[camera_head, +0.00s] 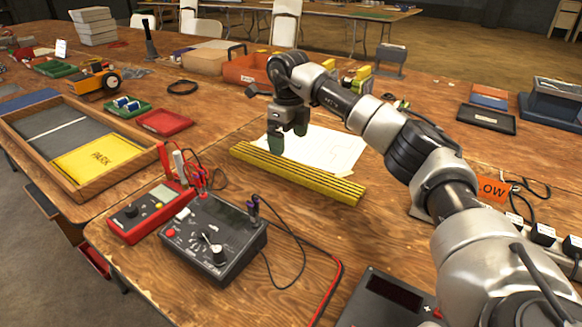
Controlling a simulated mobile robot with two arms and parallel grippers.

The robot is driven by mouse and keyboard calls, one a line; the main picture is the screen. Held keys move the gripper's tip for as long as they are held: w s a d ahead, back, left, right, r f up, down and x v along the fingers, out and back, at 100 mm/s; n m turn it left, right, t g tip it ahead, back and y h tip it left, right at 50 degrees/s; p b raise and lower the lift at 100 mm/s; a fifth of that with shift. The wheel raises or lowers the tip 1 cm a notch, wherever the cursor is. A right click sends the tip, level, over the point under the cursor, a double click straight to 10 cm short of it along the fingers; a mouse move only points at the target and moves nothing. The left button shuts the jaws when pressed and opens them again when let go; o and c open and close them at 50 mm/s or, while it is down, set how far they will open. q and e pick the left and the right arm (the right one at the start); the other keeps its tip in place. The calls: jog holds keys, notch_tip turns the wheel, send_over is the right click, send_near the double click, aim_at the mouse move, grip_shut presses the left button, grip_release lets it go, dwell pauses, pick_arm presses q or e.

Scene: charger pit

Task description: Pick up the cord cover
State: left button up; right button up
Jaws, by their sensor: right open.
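The cord cover (297,172), a long yellow strip with dark lengthwise grooves, lies flat on the wooden table, slanting from upper left to lower right. My right gripper (288,136) points down beside the far edge of the strip, toward its left half. Its two dark green-grey fingers are apart and nothing shows between them. I cannot tell whether the nearer finger touches the strip. My left gripper is out of view.
White paper sheets (325,150) lie behind the strip. A black meter (215,240) and a red multimeter (150,213) with cables stand in front left. A wooden tray with a yellow PARK panel (98,157) is at left. Power sockets (543,235) are at right.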

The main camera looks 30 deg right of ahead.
aim_at(291, 166)
notch_tip(291, 166, down, 3)
jog(key=shift+d+f, duration=0.1)
jog(key=shift+f, duration=0.1)
jog(key=f+b, duration=0.1)
jog(key=f, duration=0.3)
jog(key=shift+s+d+f+b, duration=0.15)
jog(key=shift+d+b, duration=0.05)
jog(key=shift+b, duration=0.15)
jog(key=shift+f, duration=0.2)
jog(key=shift+r, duration=0.1)
jog(key=shift+c, duration=0.9)
jog(key=c, duration=1.2)
